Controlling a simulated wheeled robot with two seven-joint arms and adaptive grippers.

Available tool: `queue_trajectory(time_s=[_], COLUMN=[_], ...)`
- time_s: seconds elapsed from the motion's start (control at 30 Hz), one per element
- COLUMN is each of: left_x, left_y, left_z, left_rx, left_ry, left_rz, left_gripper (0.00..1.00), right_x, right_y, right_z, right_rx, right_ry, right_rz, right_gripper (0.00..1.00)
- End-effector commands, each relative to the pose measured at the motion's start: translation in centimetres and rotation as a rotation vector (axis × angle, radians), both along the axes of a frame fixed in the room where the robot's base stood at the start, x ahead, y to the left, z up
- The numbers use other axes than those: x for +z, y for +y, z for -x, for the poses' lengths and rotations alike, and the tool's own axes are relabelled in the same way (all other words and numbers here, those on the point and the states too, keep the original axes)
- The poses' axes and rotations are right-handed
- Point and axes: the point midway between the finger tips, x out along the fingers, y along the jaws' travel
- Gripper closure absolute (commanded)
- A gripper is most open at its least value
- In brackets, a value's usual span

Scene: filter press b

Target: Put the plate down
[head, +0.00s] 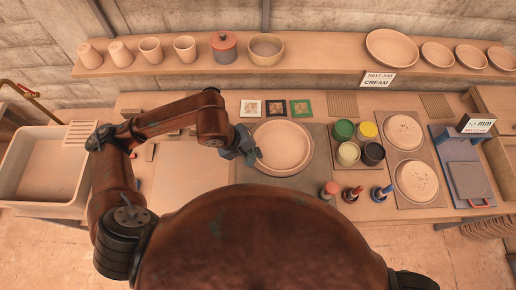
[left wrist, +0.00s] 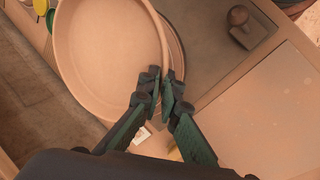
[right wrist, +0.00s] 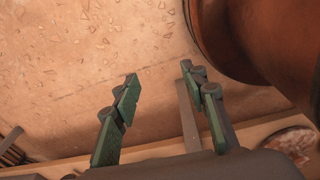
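A wide, shallow, tan plate (head: 283,146) is over the dark grey mat (head: 319,172) in the middle of the bench. My left gripper (head: 251,155) is at its left rim. In the left wrist view the fingertips of the left gripper (left wrist: 164,84) are close together on the rim of the plate (left wrist: 108,50). A second round edge shows just beneath the plate there; I cannot tell whether the plate touches it. My right gripper (right wrist: 160,82) is open and empty, above bare floor.
Glaze jars (head: 343,130) and stamps (head: 353,193) stand right of the plate. Patterned tiles (head: 275,108) lie behind it. Speckled plates (head: 417,181) and a blue press (head: 466,178) are farther right. A white tub (head: 40,178) is at left. A shelf (head: 330,66) runs behind.

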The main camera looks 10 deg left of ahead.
Motion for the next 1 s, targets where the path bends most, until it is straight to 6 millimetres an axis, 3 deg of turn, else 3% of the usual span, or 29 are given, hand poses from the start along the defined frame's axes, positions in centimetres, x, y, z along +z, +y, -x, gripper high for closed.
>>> queue_trajectory(time_s=[0.2,0.4,0.57,0.83,1.0], left_x=[-3.3,-5.6,-6.3,-9.4,-9.7], left_y=[0.1,0.2,0.2,0.3,0.3], left_z=[-3.8,-5.8,-6.3,-6.5,-6.6], left_rx=[0.003,0.0,-0.001,0.0,-0.002], left_ry=[0.005,0.0,0.0,0.001,-0.002], left_rz=[0.003,0.002,0.004,0.003,0.002], left_gripper=[1.0,1.0,1.0,1.0,1.0], right_x=[1.1,1.4,1.6,3.0,2.8], right_y=[0.0,-0.1,-0.1,-0.4,-0.6], right_z=[0.5,0.8,0.8,0.7,0.8], right_rx=[-0.002,-0.002,-0.002,-0.002,-0.001], right_ry=[0.006,0.011,0.011,0.009,0.009], right_rz=[0.001,0.001,0.002,0.005,0.006], right_gripper=[0.6,0.6,0.6,0.6,0.6])
